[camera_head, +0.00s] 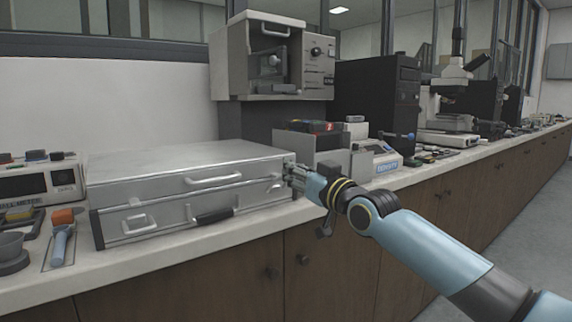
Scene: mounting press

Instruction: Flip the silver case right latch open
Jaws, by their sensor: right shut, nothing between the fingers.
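The silver case (165,166) lies closed on the white counter, its front facing me. A silver handle (213,182) and a dark handle (213,215) show on its front. The left latch (137,222) shows low on the front left. The right latch (274,186) is at the front right, close beside my gripper; I cannot tell whether it is flipped. My right gripper (291,172) is shut and empty at the case's right front corner. Whether it touches the case is unclear. My left gripper is not in view.
A grey press (274,60) stands behind the case. A bin of small parts (311,148) and a scale (377,160) sit right of it. Little bare counter shows in front.

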